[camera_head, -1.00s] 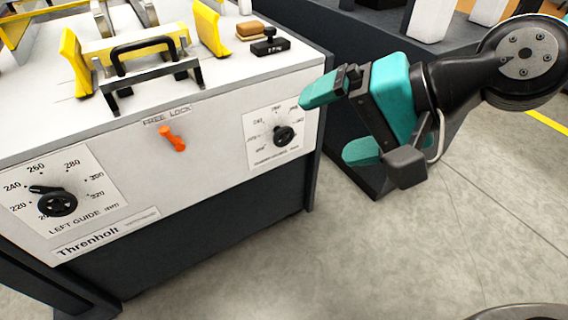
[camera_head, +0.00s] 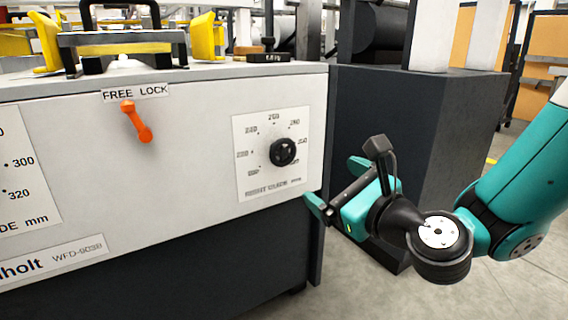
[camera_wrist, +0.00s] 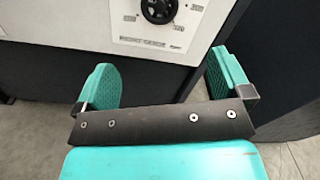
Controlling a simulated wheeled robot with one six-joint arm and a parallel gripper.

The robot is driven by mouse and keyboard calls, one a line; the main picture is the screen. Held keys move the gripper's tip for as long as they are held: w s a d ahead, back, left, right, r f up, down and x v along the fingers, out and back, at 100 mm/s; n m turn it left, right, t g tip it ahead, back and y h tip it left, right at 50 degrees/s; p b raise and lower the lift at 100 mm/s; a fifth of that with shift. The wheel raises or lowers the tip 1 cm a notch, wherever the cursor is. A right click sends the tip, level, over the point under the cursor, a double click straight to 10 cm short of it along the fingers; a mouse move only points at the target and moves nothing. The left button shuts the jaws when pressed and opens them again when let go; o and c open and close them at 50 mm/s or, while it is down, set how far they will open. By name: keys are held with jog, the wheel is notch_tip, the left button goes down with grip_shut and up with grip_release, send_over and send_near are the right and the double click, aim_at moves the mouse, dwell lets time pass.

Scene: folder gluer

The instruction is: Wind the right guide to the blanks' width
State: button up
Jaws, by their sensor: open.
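The right guide knob (camera_head: 283,152) is a black round handwheel on a white dial plate (camera_head: 246,178) at the right end of the machine's front panel. In the wrist view the knob (camera_wrist: 158,10) shows at the top, beyond my fingers. My gripper (camera_head: 338,186) is open and empty, below and to the right of the knob, apart from it. In the wrist view its two teal fingers (camera_wrist: 164,82) stand wide apart. The orange lock lever (camera_head: 137,122) sits under the words FREE LOCK, tilted with its lower end to the right.
The left guide dial plate (camera_head: 22,170) is partly cut off at the left. Yellow guides (camera_head: 204,38) and a black handle (camera_head: 120,18) stand on the machine top. A dark cabinet (camera_head: 440,110) stands behind my gripper. Grey floor is open at the lower right.

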aim_at(285, 152)
jog(key=p+x, duration=0.8)
jog(key=p, duration=0.1)
jog(key=r+p+x, duration=0.1)
jog(key=p+x, duration=0.3)
jog(key=shift+s, duration=0.1)
jog(key=p+x, duration=0.3)
jog(key=p, duration=0.2)
jog(key=shift+a, duration=0.1)
jog(key=shift+w+a+f+p, duration=0.2)
jog(key=shift+w+p, duration=0.2)
jog(key=shift+p, duration=0.35)
jog(key=shift+w+a+f+p, duration=0.25)
jog(key=shift+w+p, duration=0.1)
jog(key=shift+p, duration=0.4)
jog(key=c, duration=0.9)
